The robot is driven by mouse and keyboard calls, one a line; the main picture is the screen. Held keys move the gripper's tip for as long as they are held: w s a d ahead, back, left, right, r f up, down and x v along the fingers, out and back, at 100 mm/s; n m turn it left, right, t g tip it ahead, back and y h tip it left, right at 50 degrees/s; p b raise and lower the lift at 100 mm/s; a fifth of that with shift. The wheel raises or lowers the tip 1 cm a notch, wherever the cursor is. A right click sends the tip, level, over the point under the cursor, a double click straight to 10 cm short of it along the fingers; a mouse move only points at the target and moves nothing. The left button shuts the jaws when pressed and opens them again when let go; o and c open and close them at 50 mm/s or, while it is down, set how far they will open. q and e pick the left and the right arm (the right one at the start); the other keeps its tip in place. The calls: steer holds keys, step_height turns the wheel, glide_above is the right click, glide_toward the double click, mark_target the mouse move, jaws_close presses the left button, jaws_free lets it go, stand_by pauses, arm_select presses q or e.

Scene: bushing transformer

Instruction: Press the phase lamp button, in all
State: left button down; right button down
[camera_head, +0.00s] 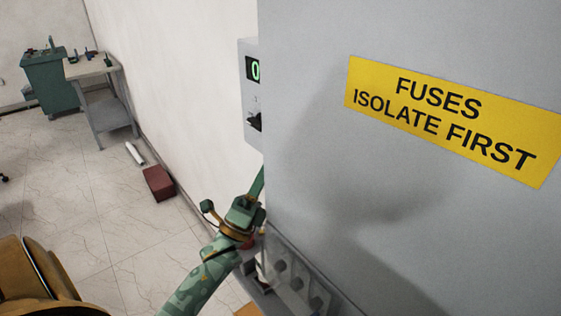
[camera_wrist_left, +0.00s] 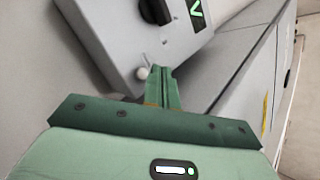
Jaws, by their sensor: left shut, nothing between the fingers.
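In the left wrist view, a small pale round button (camera_wrist_left: 142,73) sticks out near the box's lower edge, below the black knob (camera_wrist_left: 155,11). My left gripper (camera_head: 259,180) is shut and empty, below the box, its tips partly hidden by the cabinet edge. In the wrist view its fingertips (camera_wrist_left: 162,70) are just right of the button; I cannot tell whether they touch. My right gripper is not in view.
A large grey cabinet (camera_head: 330,190) with a yellow "FUSES ISOLATE FIRST" sign (camera_head: 450,119) fills the right. Grey fittings (camera_head: 295,280) stand below my left wrist. A red-brown box (camera_head: 159,183) lies on the floor. A table (camera_head: 95,68) stands at the back left.

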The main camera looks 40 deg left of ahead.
arm_select(q)
steer(key=shift+s+a+p, duration=0.15)
steer(key=shift+s+a, duration=0.15)
steer(key=shift+s, duration=0.75)
steer(key=shift+s+a+p, duration=0.15)
steer(key=shift+s+a, duration=0.1)
steer(key=shift+s, duration=0.75)
steer(key=shift+h, duration=0.3)
